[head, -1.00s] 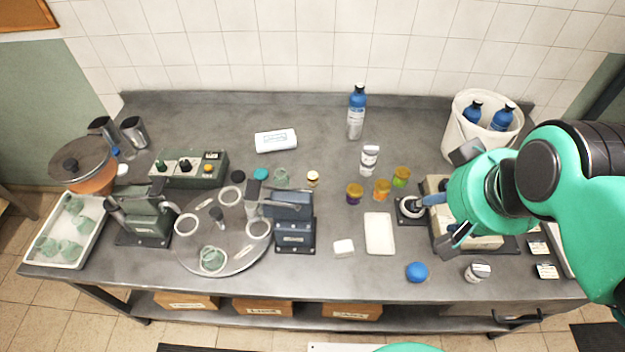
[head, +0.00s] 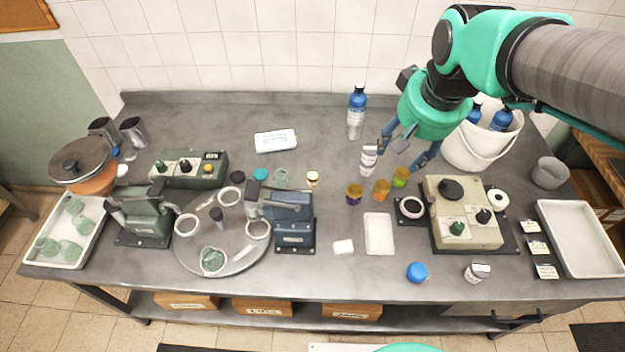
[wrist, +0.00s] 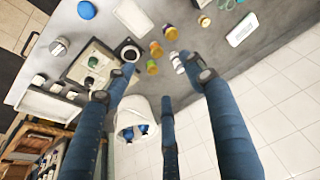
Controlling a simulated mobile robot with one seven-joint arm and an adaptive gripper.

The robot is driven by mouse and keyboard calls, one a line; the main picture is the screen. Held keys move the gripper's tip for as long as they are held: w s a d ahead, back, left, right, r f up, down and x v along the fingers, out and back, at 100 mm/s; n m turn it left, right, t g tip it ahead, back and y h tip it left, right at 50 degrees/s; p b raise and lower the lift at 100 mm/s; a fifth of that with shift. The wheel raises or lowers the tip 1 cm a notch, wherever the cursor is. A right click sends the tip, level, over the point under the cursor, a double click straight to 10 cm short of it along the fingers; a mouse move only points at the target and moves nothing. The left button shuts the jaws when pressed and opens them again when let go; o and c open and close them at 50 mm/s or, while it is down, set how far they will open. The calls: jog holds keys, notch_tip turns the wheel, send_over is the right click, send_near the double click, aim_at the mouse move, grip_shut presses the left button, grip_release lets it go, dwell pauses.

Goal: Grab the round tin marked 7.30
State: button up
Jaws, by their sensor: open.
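Two small label-bearing cylinders could be the tin, but I cannot read 7.30 on either. One is a white and grey cylinder (head: 369,160) standing at the middle back; it shows partly beside a fingertip in the wrist view (wrist: 178,63). The other is a short silver tin (head: 477,272) with a pale label near the front right edge; it shows at upper left in the wrist view (wrist: 60,47). My gripper (head: 406,150) is open and empty above the bench, just right of the white cylinder. Its spread blue fingers (wrist: 160,65) point down toward the bench.
Several amber jars (head: 381,190) stand just below my gripper.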

jog(key=w+a+f+g, duration=0.1)
jog(key=w+a+f, duration=0.3)
jog(key=w, duration=0.4)
jog(key=n+g, duration=0.2)
jog(key=g, duration=0.1)
send_over(313, 175)
notch_tip(313, 175, down, 23)
jog(key=shift+a+f, duration=0.15)
jog(key=shift+f+b, duration=0.5)
jog(key=shift+f, duration=3.8)
jog(key=shift+f+b, duration=0.6)
jog(key=shift+f, duration=2)
